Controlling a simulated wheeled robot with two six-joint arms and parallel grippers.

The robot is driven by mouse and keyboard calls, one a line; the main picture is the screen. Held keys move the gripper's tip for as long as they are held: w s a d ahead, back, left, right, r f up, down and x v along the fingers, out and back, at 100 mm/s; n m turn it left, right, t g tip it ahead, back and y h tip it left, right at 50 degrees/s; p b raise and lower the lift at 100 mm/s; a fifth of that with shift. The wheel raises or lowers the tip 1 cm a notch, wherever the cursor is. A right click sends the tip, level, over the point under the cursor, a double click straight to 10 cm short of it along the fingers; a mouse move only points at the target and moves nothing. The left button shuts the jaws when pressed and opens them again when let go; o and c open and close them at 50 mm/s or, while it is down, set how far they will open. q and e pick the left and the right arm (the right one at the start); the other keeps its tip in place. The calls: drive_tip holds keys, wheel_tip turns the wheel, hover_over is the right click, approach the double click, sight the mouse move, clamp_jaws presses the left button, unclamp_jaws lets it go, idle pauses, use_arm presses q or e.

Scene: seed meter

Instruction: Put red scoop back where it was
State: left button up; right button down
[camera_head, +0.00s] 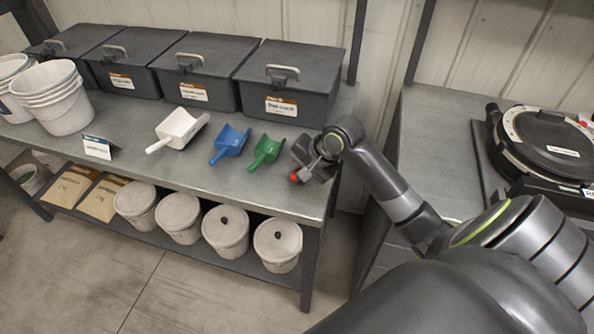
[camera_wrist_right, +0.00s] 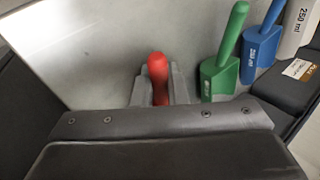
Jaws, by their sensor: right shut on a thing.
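My right gripper (camera_head: 309,166) is at the right end of the left bench, just right of the green scoop. It is shut on the red scoop (camera_head: 294,178), whose rounded red handle tip shows beyond the fingers. In the right wrist view the red handle (camera_wrist_right: 158,72) stands between the two grey fingers of the right gripper (camera_wrist_right: 160,90). The scoop's bowl is hidden by the gripper, and I cannot tell whether it touches the bench. My left gripper is not in view.
A green scoop (camera_head: 265,152), a blue scoop (camera_head: 230,143) and a white scoop (camera_head: 178,129) lie in a row on the bench (camera_head: 130,133). Dark lidded bins (camera_head: 290,82) stand behind. White tubs (camera_head: 65,108) stand left beside a small sign (camera_head: 97,147). A round machine (camera_head: 545,138) is right.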

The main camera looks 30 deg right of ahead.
drive_tip(key=c, duration=1.9)
unclamp_jaws()
drive_tip(key=shift+f, duration=0.1)
drive_tip(key=o, duration=0.5)
drive_tip(key=shift+c, duration=0.2)
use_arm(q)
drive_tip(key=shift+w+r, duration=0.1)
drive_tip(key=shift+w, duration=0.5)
